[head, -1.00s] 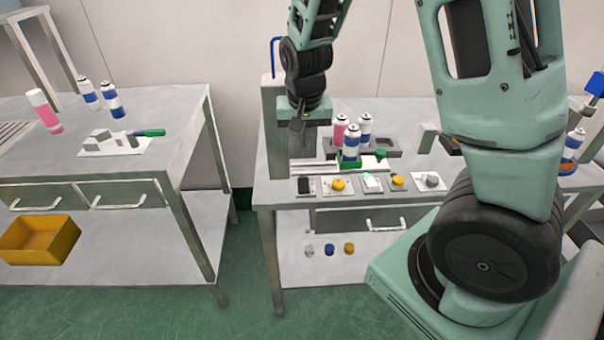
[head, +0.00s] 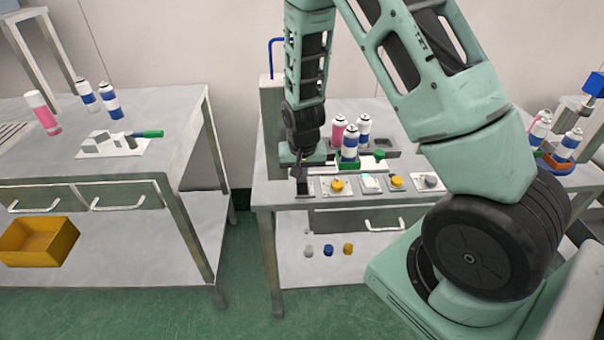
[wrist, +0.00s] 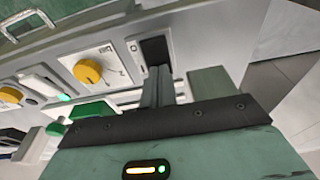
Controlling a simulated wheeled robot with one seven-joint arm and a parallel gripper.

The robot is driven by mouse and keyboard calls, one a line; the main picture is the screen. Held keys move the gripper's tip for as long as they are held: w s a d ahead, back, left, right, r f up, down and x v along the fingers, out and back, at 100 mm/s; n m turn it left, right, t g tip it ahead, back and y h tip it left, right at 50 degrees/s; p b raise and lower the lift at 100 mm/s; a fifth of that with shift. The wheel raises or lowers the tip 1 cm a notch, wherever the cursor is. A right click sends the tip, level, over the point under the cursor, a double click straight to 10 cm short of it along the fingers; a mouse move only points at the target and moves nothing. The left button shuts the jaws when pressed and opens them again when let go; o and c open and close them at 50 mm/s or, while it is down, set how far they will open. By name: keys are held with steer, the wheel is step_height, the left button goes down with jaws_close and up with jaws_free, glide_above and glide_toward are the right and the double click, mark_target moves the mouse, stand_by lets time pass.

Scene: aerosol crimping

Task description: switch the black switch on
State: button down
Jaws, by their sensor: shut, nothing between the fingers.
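The black switch (wrist: 154,50) is a dark rocker on a pale plate at the end of the control row, beside a yellow knob (wrist: 87,72). My gripper (wrist: 159,72) is shut and empty, with its fingertips at the near edge of the switch in the wrist view. Whether they touch it I cannot tell. In the head view my gripper (head: 300,178) points down over the left end of the row and mostly hides the switch. The rocker's position is not clear.
Along the same row are a yellow knob (head: 338,185), a white control (head: 370,182), a yellow button (head: 396,181) and a grey knob (head: 430,181). Cans stand behind in a green holder (head: 349,165). A grey post (head: 272,120) rises at the back left.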

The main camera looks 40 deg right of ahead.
steer(key=shift+w+f, duration=0.1)
steer(key=shift+f, duration=0.1)
stand_by(0.3)
steer(key=shift+s+a+r, duration=0.1)
steer(key=shift+s+a, duration=0.35)
steer(key=shift+s, duration=0.3)
